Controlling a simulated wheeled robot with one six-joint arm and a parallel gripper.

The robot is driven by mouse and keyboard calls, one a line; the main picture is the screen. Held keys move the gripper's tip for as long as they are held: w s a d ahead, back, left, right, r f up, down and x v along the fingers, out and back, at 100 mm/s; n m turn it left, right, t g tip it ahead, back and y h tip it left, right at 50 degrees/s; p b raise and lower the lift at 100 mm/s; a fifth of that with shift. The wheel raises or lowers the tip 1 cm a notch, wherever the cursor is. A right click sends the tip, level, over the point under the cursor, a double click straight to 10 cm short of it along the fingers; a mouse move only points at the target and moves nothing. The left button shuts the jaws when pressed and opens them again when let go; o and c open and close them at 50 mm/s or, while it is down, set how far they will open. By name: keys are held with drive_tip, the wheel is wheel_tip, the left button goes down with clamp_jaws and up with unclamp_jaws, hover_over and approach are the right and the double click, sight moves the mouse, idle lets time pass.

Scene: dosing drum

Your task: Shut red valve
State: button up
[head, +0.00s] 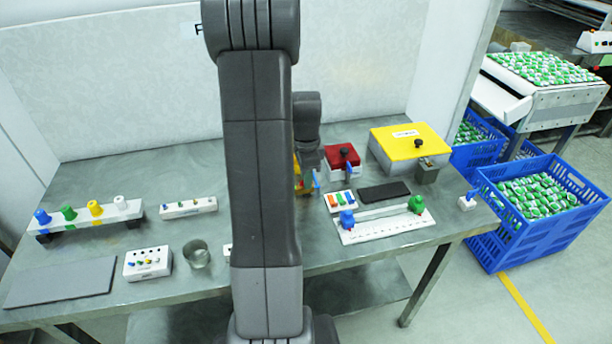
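I cannot clearly make out a red valve. A red box (341,155) with a black knob on top and a small blue part at its front stands on the grey table, right of my arm. My gripper (307,185) is just left of the red box, pointing down, and seems apart from it. Small yellow, red and blue parts show around the gripper; I cannot tell what they belong to. My arm hides the middle of the table, and the fingers are too small to tell open from shut.
A yellow-lidded box (408,145) stands right of the red box. In front are a black pad (384,191) and a white rail (390,228) with blue and green knobs. Blue crates (540,225) stand right.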

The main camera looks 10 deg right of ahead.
drive_tip(key=shift+f, duration=0.15)
drive_tip(key=shift+c, duration=0.5)
clamp_jaws()
drive_tip(key=shift+n, duration=0.3)
drive_tip(key=n, duration=0.3)
drive_tip(key=shift+n+b, duration=0.3)
drive_tip(key=shift+b, duration=0.05)
drive_tip(key=shift+n, duration=2.3)
